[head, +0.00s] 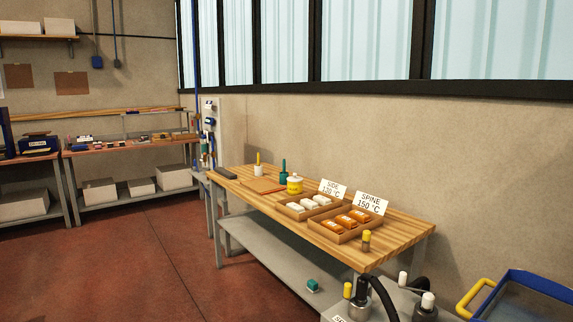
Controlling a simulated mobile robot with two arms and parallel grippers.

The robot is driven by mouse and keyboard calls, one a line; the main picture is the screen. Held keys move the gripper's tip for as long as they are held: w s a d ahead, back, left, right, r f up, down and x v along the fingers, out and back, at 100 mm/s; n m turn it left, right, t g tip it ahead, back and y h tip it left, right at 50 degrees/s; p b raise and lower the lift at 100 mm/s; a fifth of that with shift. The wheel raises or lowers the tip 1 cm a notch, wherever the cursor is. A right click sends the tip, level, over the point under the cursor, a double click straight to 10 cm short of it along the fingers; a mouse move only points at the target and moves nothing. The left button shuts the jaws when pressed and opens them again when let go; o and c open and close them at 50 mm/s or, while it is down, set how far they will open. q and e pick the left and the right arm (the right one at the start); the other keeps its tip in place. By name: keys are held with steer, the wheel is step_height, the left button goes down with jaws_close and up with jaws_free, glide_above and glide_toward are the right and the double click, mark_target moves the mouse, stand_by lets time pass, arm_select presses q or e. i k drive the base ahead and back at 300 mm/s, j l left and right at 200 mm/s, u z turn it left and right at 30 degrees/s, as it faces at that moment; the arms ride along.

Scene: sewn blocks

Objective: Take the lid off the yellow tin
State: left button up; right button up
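The yellow tin (294,187) stands upright on the wooden workbench (400,226), toward the back near the wall. It is small in the head view, with a pale lid with a knob (294,176) seated on top. A dark label band shows on its side. Neither of my grippers is in view.
Beside the tin are a teal brush in a pot (283,177), a white pot with a yellow-handled tool (258,168) and a brown board (262,185). Two trays of blocks (324,229) with signs stand to the right. A blue-rimmed cart (535,283) is at bottom right. Open red floor lies left.

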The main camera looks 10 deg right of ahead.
mark_target(295, 178)
steer(key=i+j+z, duration=0.25)
steer(key=i, duration=0.65)
steer(key=i+j+z, duration=0.25)
steer(key=i+j, duration=0.4)
steer(key=i, duration=0.2)
steer(key=i+j+z, duration=0.25)
steer(key=i+j, duration=0.45)
steer(key=i, duration=0.1)
